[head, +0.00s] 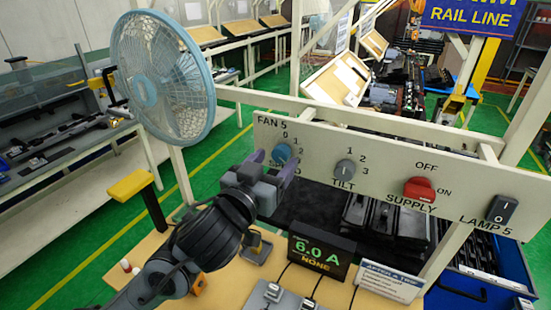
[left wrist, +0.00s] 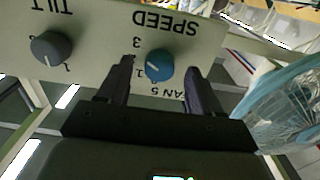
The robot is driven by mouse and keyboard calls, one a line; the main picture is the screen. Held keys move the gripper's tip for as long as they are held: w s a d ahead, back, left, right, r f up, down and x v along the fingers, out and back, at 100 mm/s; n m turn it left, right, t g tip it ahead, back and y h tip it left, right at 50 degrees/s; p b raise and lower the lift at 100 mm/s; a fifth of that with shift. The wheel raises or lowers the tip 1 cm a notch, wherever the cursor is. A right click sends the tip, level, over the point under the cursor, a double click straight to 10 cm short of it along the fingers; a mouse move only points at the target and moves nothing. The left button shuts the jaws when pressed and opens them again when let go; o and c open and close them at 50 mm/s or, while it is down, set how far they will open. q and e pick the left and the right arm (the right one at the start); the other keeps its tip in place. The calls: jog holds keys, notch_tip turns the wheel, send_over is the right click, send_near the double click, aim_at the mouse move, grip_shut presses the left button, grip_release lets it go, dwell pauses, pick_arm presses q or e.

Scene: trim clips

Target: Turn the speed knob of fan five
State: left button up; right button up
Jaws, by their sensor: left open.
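The blue speed knob (head: 281,153) of fan five is on the white panel (head: 330,140), under the FAN 5 label, with numbers around it. My left gripper (head: 271,164) is at the panel, its fingers open on either side of the knob. In the left wrist view, which is upside down, the blue knob (left wrist: 158,66) sits between the two dark fingers (left wrist: 156,72), with a visible gap on both sides. A short white mark shows on the knob; I cannot tell surely which number it points to. My right gripper is not in view.
The grey TILT knob (head: 344,169), red SUPPLY switch (head: 419,188) and black LAMP 5 rocker (head: 502,209) are further right on the panel. A blue caged fan (head: 163,77) stands left. A 6.0 A display (head: 318,254) is below, with a yellow-topped post (head: 131,185) at left.

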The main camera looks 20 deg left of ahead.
pick_arm(q)
jog(key=shift+w, duration=0.7)
jog(key=c, duration=1.1)
jog(key=shift+o, duration=0.2)
